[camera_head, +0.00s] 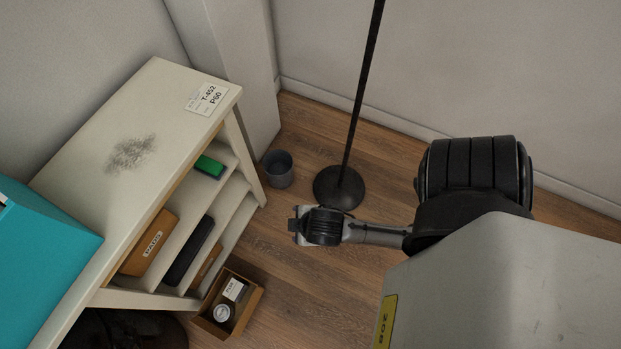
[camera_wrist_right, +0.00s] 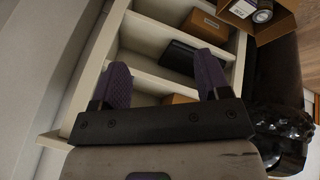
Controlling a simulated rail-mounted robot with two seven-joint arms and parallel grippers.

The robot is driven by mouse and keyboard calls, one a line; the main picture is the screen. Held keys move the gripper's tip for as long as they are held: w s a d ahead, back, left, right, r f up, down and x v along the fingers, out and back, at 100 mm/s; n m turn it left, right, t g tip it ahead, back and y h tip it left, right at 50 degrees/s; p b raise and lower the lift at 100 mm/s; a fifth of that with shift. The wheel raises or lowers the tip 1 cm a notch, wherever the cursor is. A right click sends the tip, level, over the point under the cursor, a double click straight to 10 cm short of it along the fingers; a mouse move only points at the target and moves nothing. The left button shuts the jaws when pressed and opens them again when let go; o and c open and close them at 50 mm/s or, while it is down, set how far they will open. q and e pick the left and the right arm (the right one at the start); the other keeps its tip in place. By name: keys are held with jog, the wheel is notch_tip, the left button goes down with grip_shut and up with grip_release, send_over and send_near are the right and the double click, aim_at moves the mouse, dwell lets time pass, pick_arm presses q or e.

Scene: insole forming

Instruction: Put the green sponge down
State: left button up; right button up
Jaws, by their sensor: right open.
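The green sponge (camera_head: 209,166), with a dark underside, lies in the upper compartment of the pale shelf unit (camera_head: 172,85), near its right end. It does not show in the right wrist view. My right gripper (camera_head: 296,226) is to the right of the shelf unit, apart from the sponge. In the right wrist view, my right gripper (camera_wrist_right: 163,75) has its two purple-padded fingers wide apart with nothing held between them, facing the shelf compartments (camera_wrist_right: 150,70). My left gripper is not in view.
Shelves hold a brown box (camera_head: 149,243) and a black case (camera_head: 188,250). An open carton (camera_head: 250,302) with a can stands on the floor. A grey bin (camera_head: 279,168) and a black stand base (camera_head: 339,188) are near my right arm. A teal box (camera_head: 45,262) is at left.

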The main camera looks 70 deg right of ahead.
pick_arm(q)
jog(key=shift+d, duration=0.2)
pick_arm(e)
jog(key=s+a+y, duration=0.1)
jog(key=s+a+r+m+g, duration=0.1)
jog(key=s+a+m+y, duration=0.1)
jog(key=s, duration=0.1)
jog(key=shift+a+r+y, duration=0.3)
jog(key=shift+a+r, duration=0.1)
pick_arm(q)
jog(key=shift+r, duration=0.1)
pick_arm(e)
jog(key=shift+r, duration=0.1)
